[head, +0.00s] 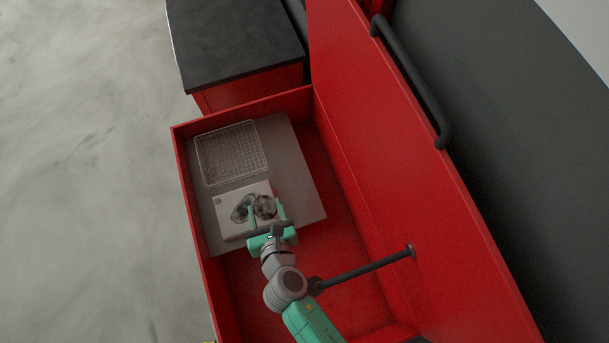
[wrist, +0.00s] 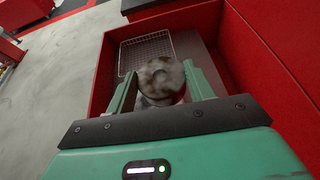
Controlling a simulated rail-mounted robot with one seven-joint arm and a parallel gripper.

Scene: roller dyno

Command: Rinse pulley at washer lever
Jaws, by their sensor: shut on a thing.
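The pulley (head: 264,206) is a round, mottled brown and grey piece, and it looks dirty. My gripper (head: 268,212) is shut on it, with a green finger on each side. In the wrist view the pulley (wrist: 161,79) sits between the two fingers and hides much of what lies below. The washer (head: 229,203) is a pale block with a dark round opening (head: 242,208), inside the red box. The pulley is over or beside the right part of the washer; I cannot tell whether they touch. I cannot make out the lever clearly.
A wire basket (head: 231,153) lies behind the washer on a grey plate (head: 296,163). The red box (head: 192,205) has walls around them. Its raised red lid (head: 400,150) stands at the right, with a dark strut (head: 365,267) near my arm. A black-topped cabinet (head: 233,40) stands behind.

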